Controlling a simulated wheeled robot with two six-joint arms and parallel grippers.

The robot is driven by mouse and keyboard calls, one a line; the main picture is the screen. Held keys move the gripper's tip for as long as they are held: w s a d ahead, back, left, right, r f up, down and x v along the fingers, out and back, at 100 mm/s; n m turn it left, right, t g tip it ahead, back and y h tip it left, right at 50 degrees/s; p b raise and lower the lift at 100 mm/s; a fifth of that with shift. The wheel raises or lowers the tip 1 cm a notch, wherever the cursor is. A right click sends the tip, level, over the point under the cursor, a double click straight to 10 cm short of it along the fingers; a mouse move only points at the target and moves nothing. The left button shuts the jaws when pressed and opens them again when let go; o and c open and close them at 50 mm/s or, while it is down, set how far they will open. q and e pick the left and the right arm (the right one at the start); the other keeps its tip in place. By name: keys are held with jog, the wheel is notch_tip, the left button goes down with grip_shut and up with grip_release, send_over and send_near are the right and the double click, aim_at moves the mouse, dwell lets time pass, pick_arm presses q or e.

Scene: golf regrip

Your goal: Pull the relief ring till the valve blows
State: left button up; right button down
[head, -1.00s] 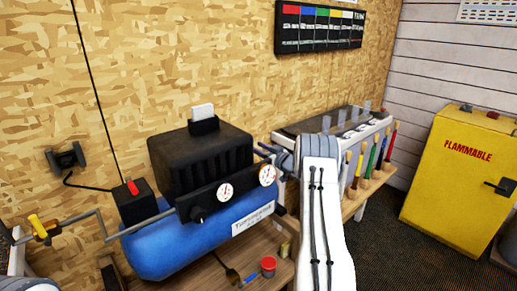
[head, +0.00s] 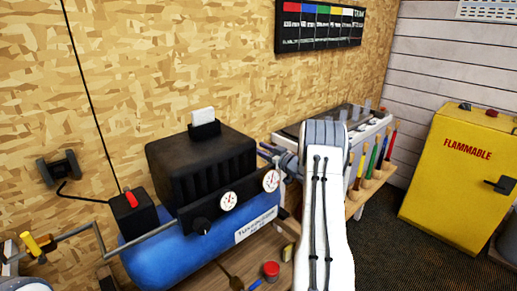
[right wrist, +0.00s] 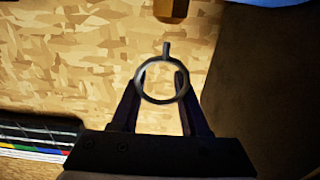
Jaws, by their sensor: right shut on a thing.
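The blue compressor (head: 160,257) stands on the bench, with a black ribbed housing (head: 200,165) above it and two white dial gauges on its dark front bar. In the right wrist view a thin grey ring (right wrist: 143,68) with a short stem lies between the fingers of my right gripper (right wrist: 160,82), which is shut on it. In the head view my right gripper (head: 277,155) is at the compressor's right end, just past the right gauge (head: 271,181); the ring is hidden there. No fingers of my left gripper can be made out; only a pale arm part shows at the lower left.
A pipe with a yellow handle (head: 38,245) runs left of the compressor. A red-lidded jar (head: 271,270) and a brush lie in front of it. Several coloured-handled tools stand right of my right arm. A yellow cabinet (head: 460,185) is at the far right.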

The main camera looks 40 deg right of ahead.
jog(key=c, duration=0.5)
grip_release()
jog(key=shift+r, duration=0.1)
jog(key=shift+c, duration=0.2)
jog(key=shift+s+d, duration=0.1)
jog(key=shift+s, duration=0.3)
jog(key=s+b, duration=0.1)
jog(key=s, duration=0.8)
jog(key=shift+s+d+b, duration=0.3)
jog(key=shift+b, duration=0.05)
